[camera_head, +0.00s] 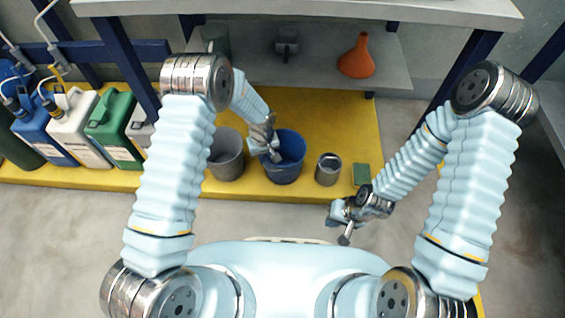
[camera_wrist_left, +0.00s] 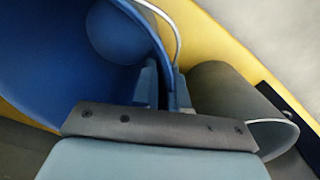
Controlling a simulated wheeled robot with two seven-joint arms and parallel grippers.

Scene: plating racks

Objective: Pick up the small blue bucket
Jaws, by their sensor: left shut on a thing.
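The small blue bucket (camera_head: 290,168) stands upright on the yellow platform between a grey bucket and a metal can. My left gripper (camera_head: 273,155) reaches down at its rim on the left side. In the left wrist view the bucket's blue wall and rim (camera_wrist_left: 60,65) fill the left side, with a thin metal handle curving beside it. The left fingers (camera_wrist_left: 162,88) are shut on the bucket's wall at the rim. My right gripper (camera_head: 345,233) is empty over the grey floor in front of the platform; its jaw opening is too small to tell.
A grey bucket (camera_head: 227,158) is to the left, a metal can (camera_head: 328,168) and a green block (camera_head: 361,174) to the right. Several jugs, one green (camera_head: 112,128), stand far left. A grey shelf (camera_head: 385,72) with an orange funnel (camera_head: 357,60) is behind.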

